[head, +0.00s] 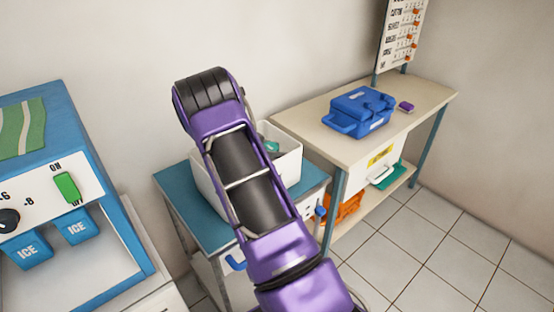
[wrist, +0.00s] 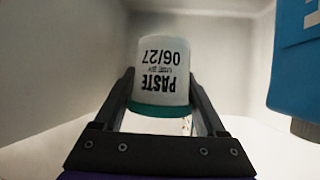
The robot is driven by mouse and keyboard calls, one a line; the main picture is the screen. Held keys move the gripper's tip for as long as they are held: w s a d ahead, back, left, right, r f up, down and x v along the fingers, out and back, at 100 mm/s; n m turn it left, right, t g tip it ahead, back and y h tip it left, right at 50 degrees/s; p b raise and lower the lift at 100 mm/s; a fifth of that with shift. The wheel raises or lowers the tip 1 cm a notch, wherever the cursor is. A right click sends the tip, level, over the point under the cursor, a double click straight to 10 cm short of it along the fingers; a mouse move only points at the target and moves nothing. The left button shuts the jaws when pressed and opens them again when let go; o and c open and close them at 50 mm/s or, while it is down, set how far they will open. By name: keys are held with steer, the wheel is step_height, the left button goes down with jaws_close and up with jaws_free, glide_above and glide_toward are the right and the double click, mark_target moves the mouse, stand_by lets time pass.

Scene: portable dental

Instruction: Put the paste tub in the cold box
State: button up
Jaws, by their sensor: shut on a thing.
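The paste tub (wrist: 160,72) is white with a green lid, and its printed label appears upside down in the wrist view. My gripper (wrist: 162,108) is shut on it, with one finger on each side near the lid. Pale walls surround the tub; whether it touches a floor I cannot tell. In the head view my purple arm hides the gripper. A blue unit (head: 118,215) with blocks marked ICE stands at the left and looks like the cold box, though no label names it.
A white bin (head: 290,168) on a teal-topped table (head: 185,200) is partly behind my arm. A blue item (wrist: 295,65) is close right of the tub. A blue case (head: 360,112) and a small purple item (head: 406,106) lie on the bench. Floor at the right is clear.

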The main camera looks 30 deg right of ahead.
steer(key=shift+f, duration=1.8)
steer(key=shift+f+b, duration=0.4)
steer(key=shift+f, duration=0.2)
steer(key=o, duration=1.3)
steer(key=shift+o, duration=0.2)
steer(key=shift+r, duration=0.2)
steer(key=p+v, duration=0.3)
steer(key=v, duration=0.5)
steer(key=shift+d+r, duration=0.2)
steer(key=shift+r, duration=0.05)
steer(key=shift+w+r, duration=0.1)
